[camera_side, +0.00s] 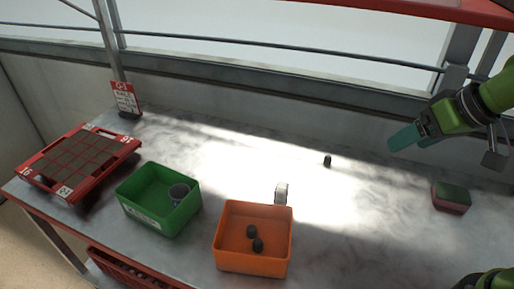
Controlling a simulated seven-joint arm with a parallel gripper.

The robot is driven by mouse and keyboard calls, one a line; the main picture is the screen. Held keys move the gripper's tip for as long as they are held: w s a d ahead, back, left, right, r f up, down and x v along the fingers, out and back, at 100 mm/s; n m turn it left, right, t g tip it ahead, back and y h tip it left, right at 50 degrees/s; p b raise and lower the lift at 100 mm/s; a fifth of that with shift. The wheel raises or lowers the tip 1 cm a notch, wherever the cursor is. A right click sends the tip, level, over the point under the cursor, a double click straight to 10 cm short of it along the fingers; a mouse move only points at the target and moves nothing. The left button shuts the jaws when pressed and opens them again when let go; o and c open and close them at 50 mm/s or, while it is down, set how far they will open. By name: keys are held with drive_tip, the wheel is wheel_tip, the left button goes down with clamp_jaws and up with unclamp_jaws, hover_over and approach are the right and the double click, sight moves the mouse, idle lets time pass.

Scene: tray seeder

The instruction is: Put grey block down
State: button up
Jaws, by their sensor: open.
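My gripper (410,139) is at the upper right, a green arm end with teal fingers pointing left. It is open, and nothing shows between its fingers. A small dark grey block (327,160) stands alone on the table, to the left of and below my gripper in the picture, clear of the fingers. Two similar dark pieces (257,245) lie in the orange bin (253,264). I cannot tell which of these dark pieces is the grey block.
A small white-grey object (282,192) stands by the orange bin. A red-framed seed tray (112,164) and sign (125,98) are at left, a red-green sponge (451,199) at right. The table centre is mostly clear.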

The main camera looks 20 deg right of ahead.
drive_tip(key=s+m, duration=0.1)
drive_tip(key=s+d+m, duration=0.1)
drive_tip(key=s, duration=0.1)
drive_tip(key=s+m+t, duration=0.1)
drive_tip(key=shift+s+d+r, duration=0.2)
drive_tip(key=shift+s+d, duration=0.1)
drive_tip(key=shift+s, duration=0.1)
drive_tip(key=shift+y, duration=0.3)
